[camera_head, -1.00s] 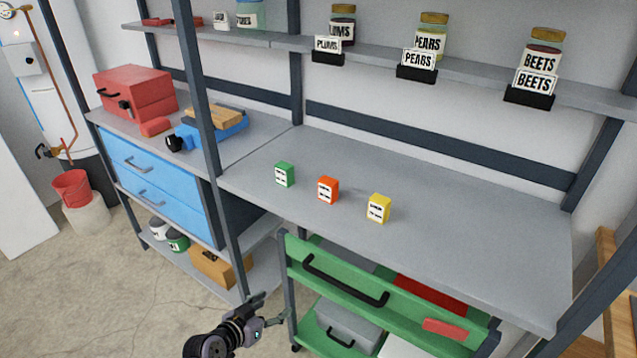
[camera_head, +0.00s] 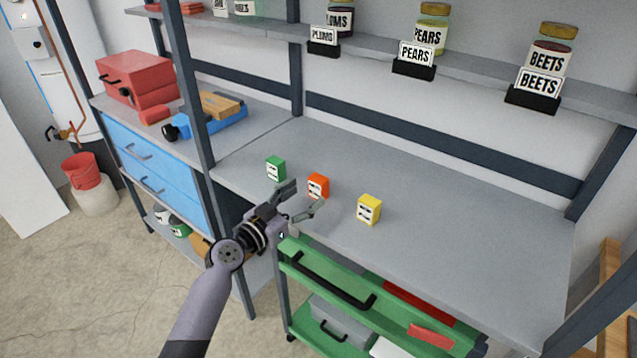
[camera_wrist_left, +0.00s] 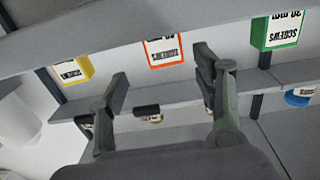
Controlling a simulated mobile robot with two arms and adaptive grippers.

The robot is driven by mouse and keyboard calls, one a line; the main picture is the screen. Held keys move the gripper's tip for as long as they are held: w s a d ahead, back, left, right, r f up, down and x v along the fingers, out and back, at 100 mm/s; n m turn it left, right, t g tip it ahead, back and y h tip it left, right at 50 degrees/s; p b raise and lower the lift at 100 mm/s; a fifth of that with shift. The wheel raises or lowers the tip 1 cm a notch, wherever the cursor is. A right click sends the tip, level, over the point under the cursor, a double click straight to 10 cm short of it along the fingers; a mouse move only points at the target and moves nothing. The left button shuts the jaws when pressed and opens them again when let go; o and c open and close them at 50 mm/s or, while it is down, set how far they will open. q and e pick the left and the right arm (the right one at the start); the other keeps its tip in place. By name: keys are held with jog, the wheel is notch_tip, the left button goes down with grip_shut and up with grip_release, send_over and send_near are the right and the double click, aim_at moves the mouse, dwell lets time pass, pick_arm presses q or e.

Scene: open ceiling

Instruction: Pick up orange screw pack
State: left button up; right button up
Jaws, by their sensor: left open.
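The orange screw pack (camera_head: 318,186) stands upright on the grey workbench between a green pack (camera_head: 275,168) and a yellow pack (camera_head: 368,209). My left gripper (camera_head: 303,198) is open and empty, just in front of the orange pack at the bench's front edge. In the left wrist view the orange pack (camera_wrist_left: 164,52) appears beyond and between the open fingers (camera_wrist_left: 158,92), apart from them. That view also shows the green pack (camera_wrist_left: 275,30) at the right and the yellow pack (camera_wrist_left: 72,70) at the left. My right gripper is not in view.
A green cart (camera_head: 330,293) with a black handle stands below the bench front. A dark upright post (camera_head: 190,90) rises left of the packs. Labelled jars stand on the shelf (camera_head: 470,82) above. The bench (camera_head: 480,215) right of the yellow pack is clear.

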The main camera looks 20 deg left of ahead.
aim_at(315, 183)
pick_arm(q)
jog(key=shift+w+d, duration=0.3)
jog(key=shift+w, duration=0.35)
jog(key=shift+w+r, duration=0.15)
jog(key=shift+w, duration=0.15)
jog(key=p+x, duration=0.1)
jog(key=x, duration=0.2)
jog(key=shift+w+a+r+p, duration=0.1)
jog(key=shift+w+r+p, duration=0.05)
jog(key=shift+w+p, duration=0.15)
jog(key=shift+w, duration=0.55)
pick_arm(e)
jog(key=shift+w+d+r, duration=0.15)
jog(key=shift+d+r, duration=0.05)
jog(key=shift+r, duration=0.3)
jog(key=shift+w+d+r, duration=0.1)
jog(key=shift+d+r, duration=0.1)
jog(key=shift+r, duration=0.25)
pick_arm(q)
jog(key=shift+c, duration=0.3)
jog(key=c, duration=1.3)
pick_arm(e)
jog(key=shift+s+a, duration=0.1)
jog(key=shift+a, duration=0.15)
pick_arm(q)
jog(key=shift+o, duration=0.2)
